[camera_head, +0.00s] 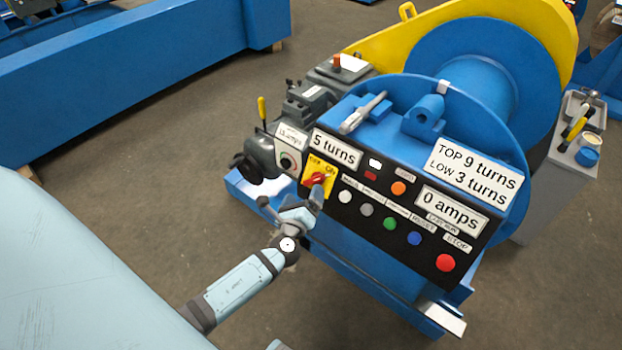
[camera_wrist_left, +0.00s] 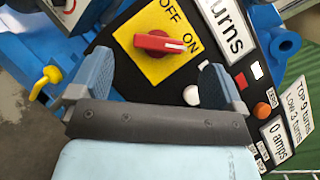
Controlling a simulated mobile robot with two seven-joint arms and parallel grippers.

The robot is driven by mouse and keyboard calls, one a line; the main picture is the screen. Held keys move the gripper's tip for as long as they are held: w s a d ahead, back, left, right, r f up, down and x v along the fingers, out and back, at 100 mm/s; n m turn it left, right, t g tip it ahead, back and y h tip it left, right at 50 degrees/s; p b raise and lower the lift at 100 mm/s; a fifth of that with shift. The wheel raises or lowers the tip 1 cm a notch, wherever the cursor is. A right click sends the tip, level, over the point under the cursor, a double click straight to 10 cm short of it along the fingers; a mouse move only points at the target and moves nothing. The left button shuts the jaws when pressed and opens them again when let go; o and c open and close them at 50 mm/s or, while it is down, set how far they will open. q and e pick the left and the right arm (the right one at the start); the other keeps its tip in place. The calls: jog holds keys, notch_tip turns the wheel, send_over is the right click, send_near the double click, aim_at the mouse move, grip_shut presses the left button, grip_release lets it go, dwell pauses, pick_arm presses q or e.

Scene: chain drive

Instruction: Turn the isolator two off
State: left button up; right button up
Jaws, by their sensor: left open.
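The isolator is a yellow plate (camera_head: 314,168) marked OFF and ON, with a red knob (camera_head: 318,180), at the left end of the black control panel. Which number the isolator has cannot be read. In the left wrist view, the red knob (camera_wrist_left: 160,42) lies roughly crosswise, with one end toward the ON label. My left gripper (camera_head: 293,203) is open and empty, just in front of the plate. In the left wrist view, my left gripper (camera_wrist_left: 157,64) has its fingers on either side below the knob, apart from it. My right gripper is not in view.
The panel has several buttons, including a red one (camera_head: 445,262), and a "5 turns" display (camera_head: 335,150). A grey motor with a yellow lever (camera_head: 262,110) stands left of the isolator. A large blue drum (camera_head: 470,75) rises behind. A grey cart (camera_head: 560,185) stands right. Open floor lies left.

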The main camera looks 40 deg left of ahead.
aim_at(311, 179)
pick_arm(q)
jog(key=x, duration=0.7)
jog(key=shift+w+f, duration=0.1)
jog(key=c, duration=0.9)
